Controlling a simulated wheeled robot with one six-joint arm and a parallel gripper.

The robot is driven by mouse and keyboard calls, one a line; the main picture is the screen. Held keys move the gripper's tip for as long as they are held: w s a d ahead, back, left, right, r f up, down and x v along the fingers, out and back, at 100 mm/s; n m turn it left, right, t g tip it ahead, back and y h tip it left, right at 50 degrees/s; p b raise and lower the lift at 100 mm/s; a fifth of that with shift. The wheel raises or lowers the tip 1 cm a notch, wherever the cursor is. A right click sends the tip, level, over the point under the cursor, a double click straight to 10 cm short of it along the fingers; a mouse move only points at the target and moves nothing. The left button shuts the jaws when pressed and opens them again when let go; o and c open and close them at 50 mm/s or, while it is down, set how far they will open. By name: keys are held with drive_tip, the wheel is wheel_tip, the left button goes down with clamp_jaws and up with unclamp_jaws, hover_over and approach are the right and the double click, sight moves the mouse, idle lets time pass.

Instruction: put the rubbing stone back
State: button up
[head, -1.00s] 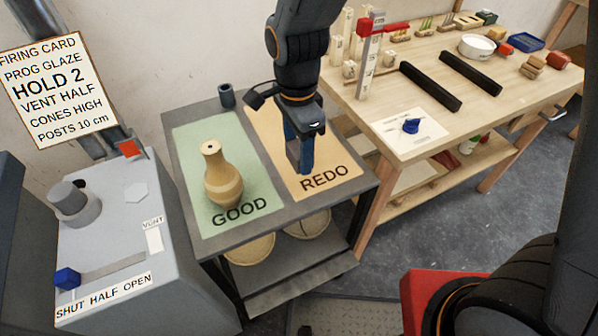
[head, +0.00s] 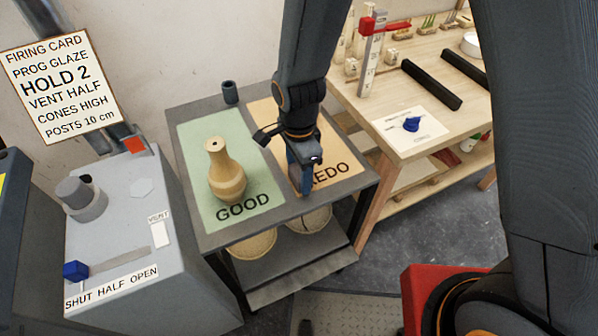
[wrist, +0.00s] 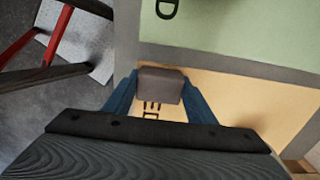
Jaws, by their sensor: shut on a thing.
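The rubbing stone (wrist: 161,84) is a small grey-brown block between the blue fingers in the wrist view. My gripper (wrist: 158,98) is shut on it. In the head view my gripper (head: 303,182) points down over the front part of the orange REDO panel (head: 339,160), covering the start of its lettering. The stone cannot be made out in the head view. I cannot tell whether it touches the panel.
A tan vase (head: 226,176) stands on the green GOOD panel (head: 196,150), left of my gripper. A dark cup (head: 230,92) stands at the table's back. A wooden bench (head: 390,115) at right holds black bars and a card with a blue item. The kiln controls (head: 120,230) are at left.

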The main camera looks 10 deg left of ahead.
sight(299, 172)
drive_tip(key=shift+f, duration=0.1)
drive_tip(key=o, duration=1)
wheel_tip(299, 172, up, 12)
drive_tip(key=b, duration=0.2)
drive_tip(key=s+d+n+t, duration=0.1)
drive_tip(key=d+n, duration=1)
drive_tip(key=d, duration=1.3)
drive_tip(key=shift+s+d+r+n, duration=0.2)
drive_tip(key=shift+s+r+n, duration=0.15)
drive_tip(key=shift+s, duration=0.4)
